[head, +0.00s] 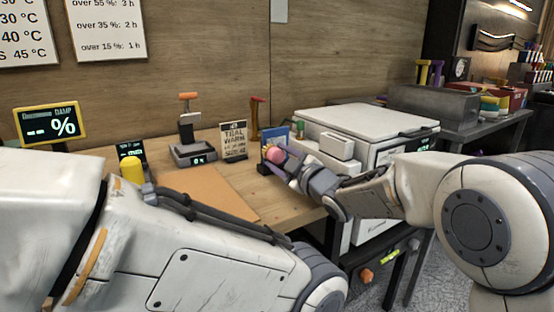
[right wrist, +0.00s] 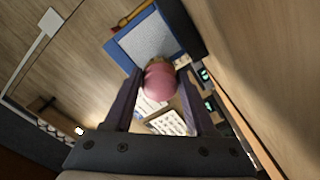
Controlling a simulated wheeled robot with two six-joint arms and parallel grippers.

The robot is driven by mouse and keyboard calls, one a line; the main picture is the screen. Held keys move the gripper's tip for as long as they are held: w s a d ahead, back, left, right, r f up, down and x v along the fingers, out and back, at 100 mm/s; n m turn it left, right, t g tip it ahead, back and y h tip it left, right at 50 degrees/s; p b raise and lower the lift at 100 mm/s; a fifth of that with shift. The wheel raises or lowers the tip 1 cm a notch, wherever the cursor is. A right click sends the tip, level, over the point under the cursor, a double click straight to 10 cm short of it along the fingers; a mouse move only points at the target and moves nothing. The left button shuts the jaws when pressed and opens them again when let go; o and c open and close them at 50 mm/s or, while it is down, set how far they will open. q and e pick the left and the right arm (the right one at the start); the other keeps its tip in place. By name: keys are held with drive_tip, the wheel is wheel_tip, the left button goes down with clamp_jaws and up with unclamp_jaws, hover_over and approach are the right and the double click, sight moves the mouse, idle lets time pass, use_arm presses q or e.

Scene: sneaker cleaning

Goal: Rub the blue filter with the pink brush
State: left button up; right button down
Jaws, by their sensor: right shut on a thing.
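The blue filter (head: 273,134) stands upright on the wooden workbench beside the white machine. In the right wrist view it shows as a blue frame with a pale grey mesh (right wrist: 150,42). My right gripper (head: 283,160) is shut on the pink brush (head: 276,155), whose rounded pink part (right wrist: 159,82) sits between the fingers. The brush's far end is close in front of the filter's mesh; I cannot tell whether they touch. My left arm crosses the lower left of the head view, but its gripper is not visible.
A white machine (head: 365,118) stands right of the filter. A sign card (head: 233,141), a small scale with a digital display (head: 193,153) and a yellow-topped item (head: 132,170) stand on the bench. A brown mat (head: 205,190) lies flat in front. A percent display (head: 50,124) stands left.

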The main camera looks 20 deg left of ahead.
drive_tip(key=shift+b+v, duration=0.8)
drive_tip(key=shift+v, duration=1.65)
drive_tip(key=shift+b+v, duration=0.4)
drive_tip(key=shift+v, duration=0.7)
drive_tip(key=shift+s+d, duration=0.25)
drive_tip(key=shift+d, duration=0.1)
